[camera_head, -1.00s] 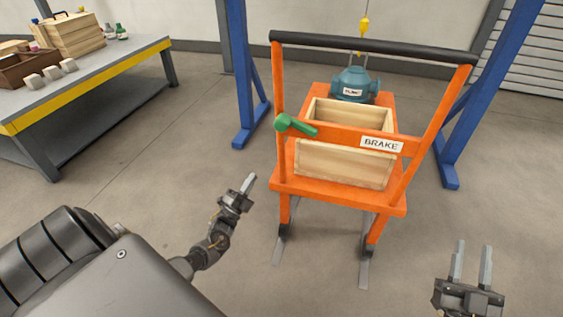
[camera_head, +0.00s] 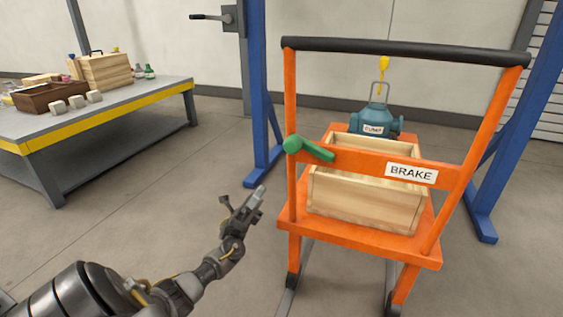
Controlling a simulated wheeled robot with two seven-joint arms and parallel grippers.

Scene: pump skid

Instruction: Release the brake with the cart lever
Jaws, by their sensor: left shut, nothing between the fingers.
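The orange cart (camera_head: 440,255) stands in front of me with a black push bar (camera_head: 400,52) on top. A green brake lever (camera_head: 310,149) is on the left of its crossbar, its round hub at the left post and its arm pointing right and slightly down. A white BRAKE label (camera_head: 411,173) is on the right of the crossbar. My left gripper (camera_head: 259,194) is shut and empty, to the left of the cart's left post, below the lever and apart from it in the picture. My right gripper is out of view.
A wooden crate (camera_head: 365,203) sits on the cart, with a teal pump (camera_head: 374,122) and a yellow hook (camera_head: 383,62) behind it. Blue gantry posts (camera_head: 259,90) stand on both sides. A workbench (camera_head: 110,110) with boxes is at the left.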

